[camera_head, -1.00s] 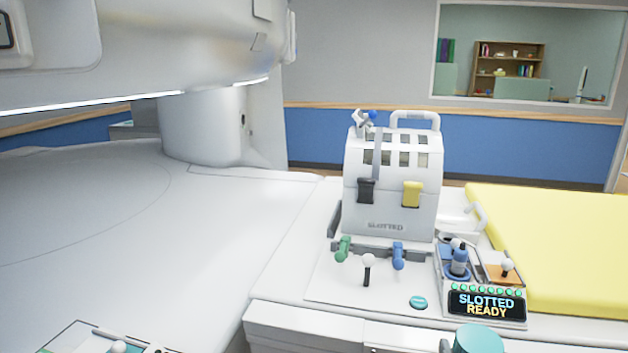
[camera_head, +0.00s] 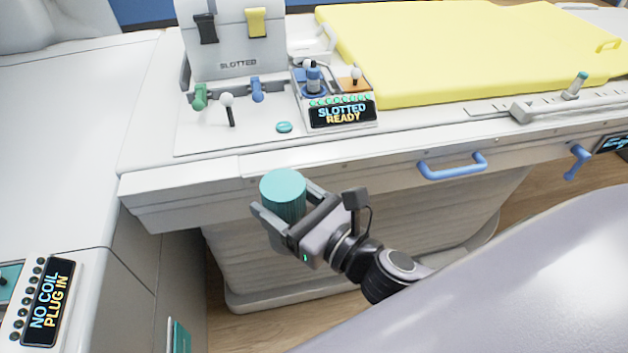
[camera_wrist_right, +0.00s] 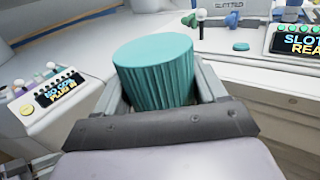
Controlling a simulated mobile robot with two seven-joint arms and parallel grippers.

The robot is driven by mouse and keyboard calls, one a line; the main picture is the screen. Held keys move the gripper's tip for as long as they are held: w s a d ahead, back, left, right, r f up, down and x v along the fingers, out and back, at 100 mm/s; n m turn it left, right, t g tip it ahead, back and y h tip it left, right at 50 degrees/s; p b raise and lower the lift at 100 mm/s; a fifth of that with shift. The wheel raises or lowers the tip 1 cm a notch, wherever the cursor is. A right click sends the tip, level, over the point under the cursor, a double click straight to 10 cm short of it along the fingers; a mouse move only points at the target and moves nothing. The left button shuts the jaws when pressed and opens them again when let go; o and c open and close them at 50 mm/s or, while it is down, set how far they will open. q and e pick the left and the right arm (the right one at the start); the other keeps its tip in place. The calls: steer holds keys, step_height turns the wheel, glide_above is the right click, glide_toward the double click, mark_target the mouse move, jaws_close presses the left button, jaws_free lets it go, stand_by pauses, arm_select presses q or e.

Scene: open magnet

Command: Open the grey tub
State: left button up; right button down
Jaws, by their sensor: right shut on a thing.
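My right gripper (camera_head: 286,208) has its two fingers on either side of a teal ribbed cylinder (camera_head: 284,194), like a lid or knob, and is shut on it. The cylinder is upright in the air in front of the white table's side. In the right wrist view the same teal cylinder (camera_wrist_right: 155,72) stands between the fingers, with a flat top and vertical ribs. No grey tub can be made out in either view. My left gripper is not in view.
The white table edge (camera_head: 400,163) with a blue handle (camera_head: 452,167) lies behind the gripper. On top are a grey "SLOTTED" box (camera_head: 236,50), a display panel (camera_head: 340,112) and a yellow mat (camera_head: 430,55). A "NO COIL" panel (camera_head: 48,300) is at lower left. Floor shows below.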

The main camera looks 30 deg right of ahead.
steer(key=a+n+g+y, duration=0.2)
steer(key=a+n+y, duration=0.1)
steer(key=a, duration=0.4)
steer(key=shift+s+r+n+g+y, duration=0.3)
steer(key=shift+s+y, duration=0.15)
steer(key=shift+y, duration=0.35)
